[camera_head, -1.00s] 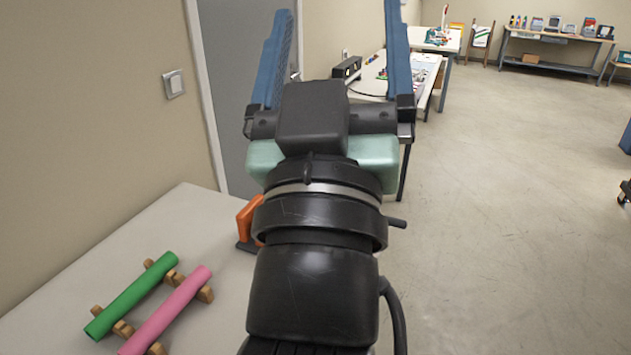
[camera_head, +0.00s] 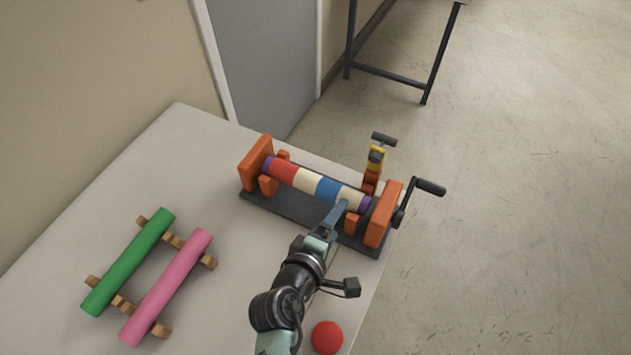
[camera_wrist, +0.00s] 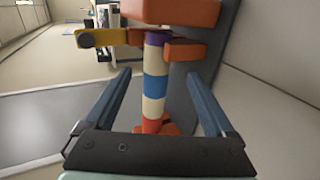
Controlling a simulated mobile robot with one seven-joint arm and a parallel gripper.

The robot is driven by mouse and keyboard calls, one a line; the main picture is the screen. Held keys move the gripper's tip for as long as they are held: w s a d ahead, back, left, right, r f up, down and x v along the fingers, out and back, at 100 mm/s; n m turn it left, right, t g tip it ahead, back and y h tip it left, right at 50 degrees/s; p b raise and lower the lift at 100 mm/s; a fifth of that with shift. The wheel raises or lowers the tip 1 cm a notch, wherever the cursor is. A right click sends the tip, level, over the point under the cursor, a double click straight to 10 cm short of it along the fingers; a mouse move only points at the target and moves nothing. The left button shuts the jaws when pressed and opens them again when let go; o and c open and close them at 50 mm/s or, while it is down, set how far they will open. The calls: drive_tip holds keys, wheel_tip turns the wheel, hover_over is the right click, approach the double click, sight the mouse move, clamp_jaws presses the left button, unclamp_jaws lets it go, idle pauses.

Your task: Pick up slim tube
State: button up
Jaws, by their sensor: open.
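A slim striped tube (camera_head: 310,182), red, cream and blue with purple ends, lies in a dark-based device with orange end blocks (camera_head: 383,215) on the table. My gripper (camera_head: 338,208) is just in front of the tube, near its right part, and overlaps it in the head view. In the wrist view my gripper (camera_wrist: 158,76) is open, with a blue finger on each side of the striped tube (camera_wrist: 155,88) and nothing held. Whether the fingertips reach past the tube is unclear.
A green tube (camera_head: 130,262) and a pink tube (camera_head: 167,287) lie on wooden rests at the left. A black crank (camera_head: 428,187) sticks out at the device's right end, with a yellow lever (camera_head: 376,158) behind. A red ball-like thing (camera_head: 327,337) is at the front edge.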

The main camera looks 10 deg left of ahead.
sight(315, 185)
drive_tip(key=x, duration=0.3)
drive_tip(key=shift+r, duration=0.1)
drive_tip(key=shift+a+x, duration=0.2)
drive_tip(key=shift+x, duration=2.45)
drive_tip(key=shift+w+r, duration=0.15)
drive_tip(key=c, duration=1.4)
clamp_jaws()
drive_tip(key=shift+r, duration=0.1)
